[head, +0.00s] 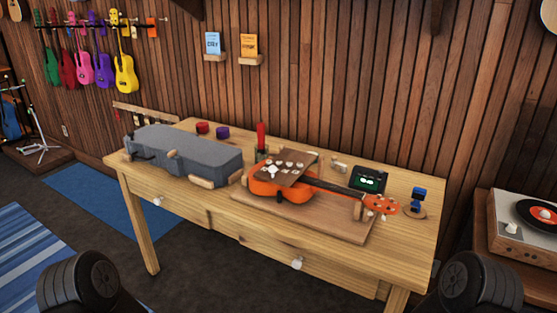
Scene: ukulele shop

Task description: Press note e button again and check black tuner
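A black device with a small lit green-white display (368,179), which looks like the black tuner, stands at the back right of the wooden table. The marks on its display are too small to read. An orange ukulele (283,193) lies on a wooden board, its neck pointing right. A brown plate with several white pieces (288,166) lies tilted over its body; I cannot tell whether any of them is the note e button. Both of my grippers are out of view; only dark rounded parts of my arms show at the bottom corners.
A grey case (185,152) fills the table's left side. A red candle-like stick (261,138), a red pot (202,127) and a purple pot (222,132) stand behind. A blue object (418,196) sits on a round wooden base at right. A turntable (530,225) stands beyond.

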